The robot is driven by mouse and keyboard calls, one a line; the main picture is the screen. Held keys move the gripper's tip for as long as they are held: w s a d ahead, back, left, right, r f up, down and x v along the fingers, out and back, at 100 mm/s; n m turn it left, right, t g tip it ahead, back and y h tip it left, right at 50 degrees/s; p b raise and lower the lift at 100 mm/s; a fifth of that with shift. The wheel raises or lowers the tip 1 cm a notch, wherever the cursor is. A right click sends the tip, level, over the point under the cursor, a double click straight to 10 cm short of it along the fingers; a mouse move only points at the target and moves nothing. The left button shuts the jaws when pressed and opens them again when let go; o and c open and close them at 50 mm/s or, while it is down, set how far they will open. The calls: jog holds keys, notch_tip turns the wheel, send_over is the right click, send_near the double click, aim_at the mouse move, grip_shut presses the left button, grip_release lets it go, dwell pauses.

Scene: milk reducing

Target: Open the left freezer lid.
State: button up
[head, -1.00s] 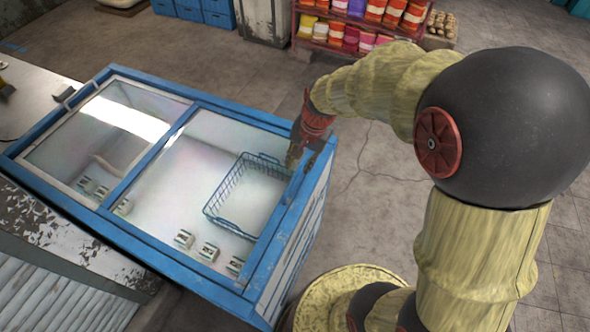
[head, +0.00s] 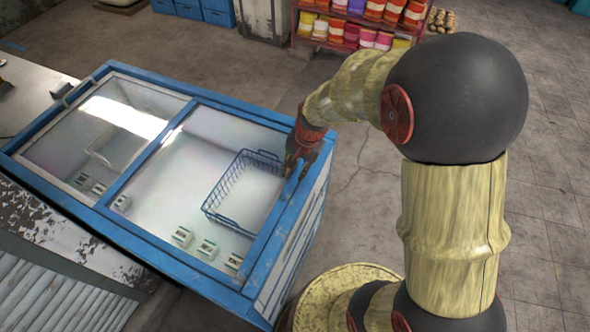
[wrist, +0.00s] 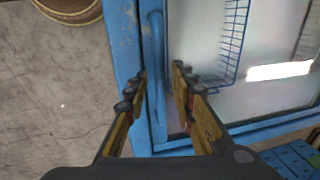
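A blue chest freezer (head: 240,280) has a left glass lid (head: 60,150) and a right glass lid (head: 180,175), both looking closed. A small handle (head: 68,95) shows at the far left end of the left lid. My gripper (head: 296,170) is at the opposite end, over the right edge of the freezer, away from the left lid. In the wrist view my gripper (wrist: 158,74) is open, its fingers on either side of a blue bar handle (wrist: 154,40). Contact with this handle cannot be told.
A blue wire basket (head: 243,190) and several small cartons (head: 182,237) show inside the freezer. A counter (head: 25,95) adjoins its left end. A red shelf (head: 350,30) with colourful goods stands behind. Open floor (head: 400,150) lies right of the freezer.

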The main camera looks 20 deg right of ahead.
grip_shut()
dwell(0.7)
